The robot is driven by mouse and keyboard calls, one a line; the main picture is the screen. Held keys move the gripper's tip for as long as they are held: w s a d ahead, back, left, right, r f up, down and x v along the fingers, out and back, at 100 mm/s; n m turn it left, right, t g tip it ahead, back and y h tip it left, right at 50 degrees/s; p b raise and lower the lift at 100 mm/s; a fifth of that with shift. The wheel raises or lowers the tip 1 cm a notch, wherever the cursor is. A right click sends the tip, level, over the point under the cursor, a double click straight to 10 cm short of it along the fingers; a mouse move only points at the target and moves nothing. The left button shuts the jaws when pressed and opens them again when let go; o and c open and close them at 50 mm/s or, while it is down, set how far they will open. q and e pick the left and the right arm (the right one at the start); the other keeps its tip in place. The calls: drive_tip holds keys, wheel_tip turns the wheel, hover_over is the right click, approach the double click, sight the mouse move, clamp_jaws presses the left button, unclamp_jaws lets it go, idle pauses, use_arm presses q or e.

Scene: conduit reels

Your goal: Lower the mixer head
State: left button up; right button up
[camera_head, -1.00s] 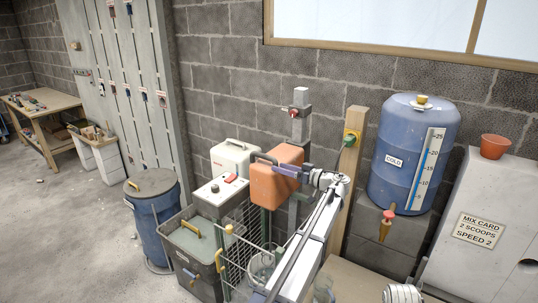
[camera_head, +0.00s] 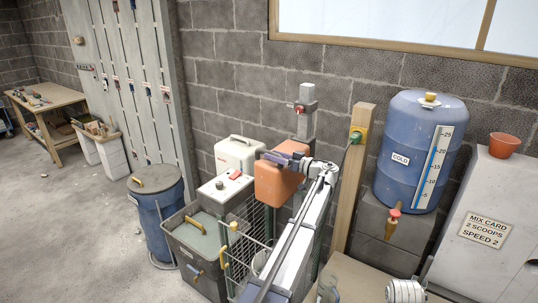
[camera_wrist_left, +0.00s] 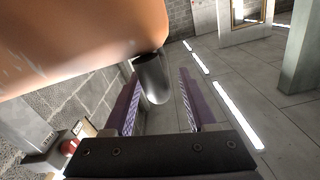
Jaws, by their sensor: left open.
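The orange mixer head (camera_head: 280,186) stands by the wall behind a wire guard, and its bowl area below is mostly hidden by my left arm. My left gripper (camera_head: 276,156) is open at the top of the head. In the left wrist view, the orange head (camera_wrist_left: 70,40) fills the upper left. A dark rounded handle (camera_wrist_left: 153,80) projects from it and sits between the open purple jaws of my left gripper (camera_wrist_left: 160,82), with gaps visible beside it. My right gripper is not in view.
A wire guard (camera_head: 246,250) and a control box with a red switch (camera_head: 224,190) stand left of the mixer. A wooden post (camera_head: 352,180) and a blue water barrel (camera_head: 412,160) stand to the right. The floor at left (camera_head: 85,240) is clear.

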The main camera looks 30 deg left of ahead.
use_arm(q)
drive_tip(key=shift+w+a, duration=0.15)
drive_tip(key=shift+a, duration=1.25)
clamp_jaws()
idle(0.5)
